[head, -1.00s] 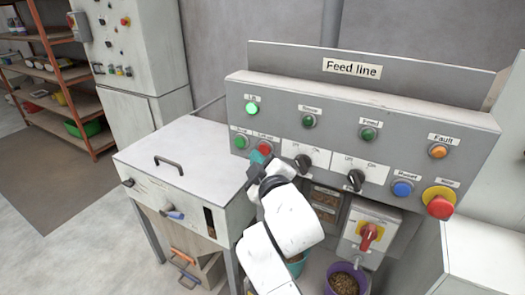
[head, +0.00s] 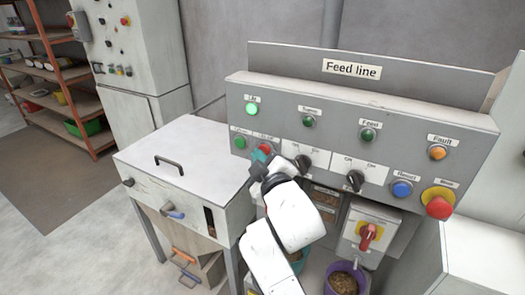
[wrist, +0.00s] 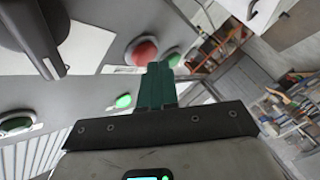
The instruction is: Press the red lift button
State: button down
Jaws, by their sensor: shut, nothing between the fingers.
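The red lift button (head: 266,149) is on the grey Feed line panel, right of a green button (head: 239,142) and below a bright green lamp (head: 252,108). My gripper (head: 258,159) is just in front of and below the red button, partly covering it. In the wrist view the shut teal fingertips (wrist: 156,68) overlap the lower right edge of the red button (wrist: 142,52), with the green button (wrist: 174,60) just to the right. I cannot tell whether the tips touch the red button. Nothing is held.
A black selector knob (head: 303,162) is close to the right of my gripper, with another knob (head: 355,181) further on. A blue button (head: 401,189) and a red mushroom button (head: 439,206) are at the far right. A white cabinet (head: 180,150) with a handle stands left.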

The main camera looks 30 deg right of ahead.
jog(key=shift+w+d, duration=0.2)
jog(key=shift+d, duration=0.1)
dwell(0.4)
jog(key=shift+s+a, duration=0.1)
jog(key=shift+a, duration=0.05)
jog(key=shift+s+a, duration=0.35)
jog(key=shift+a, duration=0.15)
jog(key=s+a, duration=0.3)
jog(key=a, duration=0.2)
jog(key=shift+s, duration=0.3)
jog(key=shift+d+f+b, duration=0.1)
jog(key=shift+b, duration=0.2)
